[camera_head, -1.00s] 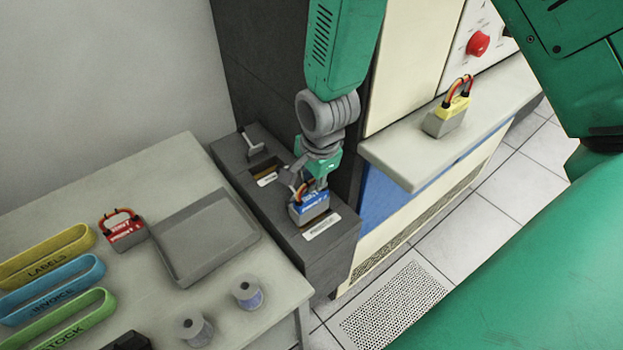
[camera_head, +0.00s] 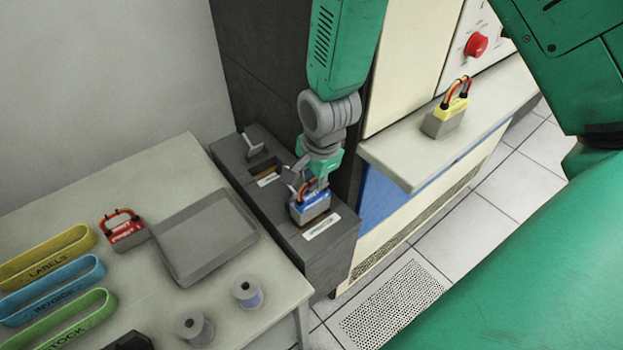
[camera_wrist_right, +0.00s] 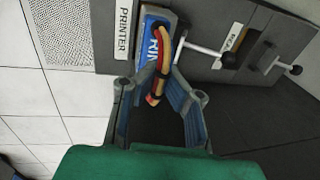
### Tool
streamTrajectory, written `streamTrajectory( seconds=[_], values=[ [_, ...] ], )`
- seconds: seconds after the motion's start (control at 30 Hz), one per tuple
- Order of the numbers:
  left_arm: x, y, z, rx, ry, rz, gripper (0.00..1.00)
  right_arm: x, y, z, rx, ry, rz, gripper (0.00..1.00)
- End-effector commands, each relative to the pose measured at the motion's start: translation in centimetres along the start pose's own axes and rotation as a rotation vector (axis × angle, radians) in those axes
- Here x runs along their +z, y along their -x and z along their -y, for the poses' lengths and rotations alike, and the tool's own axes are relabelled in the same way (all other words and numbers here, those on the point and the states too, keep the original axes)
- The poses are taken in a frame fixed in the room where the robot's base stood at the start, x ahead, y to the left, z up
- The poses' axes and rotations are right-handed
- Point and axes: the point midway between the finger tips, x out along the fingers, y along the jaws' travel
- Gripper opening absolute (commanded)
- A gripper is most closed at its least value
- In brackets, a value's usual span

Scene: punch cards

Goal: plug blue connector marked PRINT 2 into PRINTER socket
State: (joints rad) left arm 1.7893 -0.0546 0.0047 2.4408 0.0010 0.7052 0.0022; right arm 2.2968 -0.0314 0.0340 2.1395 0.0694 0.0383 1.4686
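The blue connector (camera_head: 311,207), a grey block with a blue top and looped red, yellow and black cables, is at the PRINTER opening of the dark console. Part of its lettering shows in the right wrist view (camera_wrist_right: 152,40). A dark strip of the PRINTER socket (camera_head: 323,220) shows beside its base; I cannot tell how deep it sits. The PRINTER label (camera_wrist_right: 122,28) is alongside. My right gripper (camera_head: 313,185) is above the connector. In the wrist view its fingertips (camera_wrist_right: 156,78) close around the cable loop. My left gripper is not in view.
A grey lever (camera_wrist_right: 205,48) stands close to the connector. An empty opening (camera_head: 266,168) lies farther along the console (camera_head: 345,235). A red connector (camera_head: 124,234) and grey tray (camera_head: 207,238) are on the left table. A yellow connector (camera_head: 448,118) sits on the right ledge.

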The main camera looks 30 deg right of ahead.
Motion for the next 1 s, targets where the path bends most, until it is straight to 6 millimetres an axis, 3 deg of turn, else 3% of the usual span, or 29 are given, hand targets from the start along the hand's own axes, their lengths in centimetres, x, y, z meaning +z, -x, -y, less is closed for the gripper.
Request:
streamTrajectory(
  seconds=[1.0],
  values=[
    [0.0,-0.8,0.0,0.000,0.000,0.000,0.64,0.0,-1.6,-0.3,0.000,0.000,0.000,0.00]
  ],
)
